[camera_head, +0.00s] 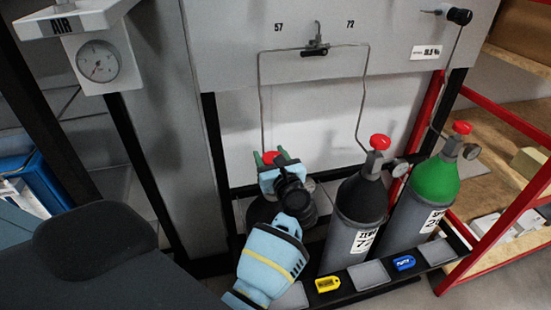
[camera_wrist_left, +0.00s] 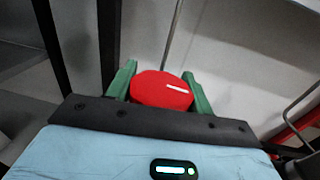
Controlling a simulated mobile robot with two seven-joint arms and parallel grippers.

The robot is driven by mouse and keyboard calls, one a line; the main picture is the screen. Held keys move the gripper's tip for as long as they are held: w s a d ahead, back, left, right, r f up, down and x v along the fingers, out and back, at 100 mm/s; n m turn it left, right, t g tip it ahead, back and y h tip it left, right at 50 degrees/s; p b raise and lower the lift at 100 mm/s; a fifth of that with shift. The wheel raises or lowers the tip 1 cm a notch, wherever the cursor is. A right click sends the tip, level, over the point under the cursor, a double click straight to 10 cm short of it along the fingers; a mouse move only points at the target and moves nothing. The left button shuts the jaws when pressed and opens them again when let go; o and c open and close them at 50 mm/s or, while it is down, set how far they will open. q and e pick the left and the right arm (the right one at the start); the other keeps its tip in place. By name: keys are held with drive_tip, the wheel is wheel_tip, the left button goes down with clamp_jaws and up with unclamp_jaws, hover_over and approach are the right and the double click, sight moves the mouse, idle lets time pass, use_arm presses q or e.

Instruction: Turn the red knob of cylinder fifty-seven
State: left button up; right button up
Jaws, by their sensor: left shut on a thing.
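The red knob of cylinder fifty-seven (camera_head: 271,157) sits under the number 57 label, at the top of the leftmost cylinder. My left gripper (camera_head: 269,158) is shut on this knob, with one green finger on each side of it. In the left wrist view the red knob (camera_wrist_left: 162,90) has a white mark on its top and lies between the green fingers of my left gripper (camera_wrist_left: 161,88). The body of cylinder fifty-seven (camera_head: 262,211) is mostly hidden behind my left arm and wrist. My right gripper is not in view.
A black-topped cylinder (camera_head: 358,205) under the label 72 and a green-topped cylinder (camera_head: 428,190) stand to the right, each with a red knob. Thin pipes run up the grey panel (camera_head: 230,40). A red-framed shelf (camera_head: 500,215) is at right, an AIR gauge (camera_head: 98,62) at upper left.

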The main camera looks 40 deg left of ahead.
use_arm(q)
drive_tip(key=shift+a+n+g, duration=0.1)
drive_tip(key=shift+n+g, duration=0.2)
drive_tip(key=shift+g, duration=0.1)
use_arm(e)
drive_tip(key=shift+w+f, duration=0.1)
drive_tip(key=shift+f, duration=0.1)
use_arm(q)
drive_tip(key=shift+r, duration=0.1)
drive_tip(key=o, duration=1)
drive_tip(key=shift+c, duration=0.2)
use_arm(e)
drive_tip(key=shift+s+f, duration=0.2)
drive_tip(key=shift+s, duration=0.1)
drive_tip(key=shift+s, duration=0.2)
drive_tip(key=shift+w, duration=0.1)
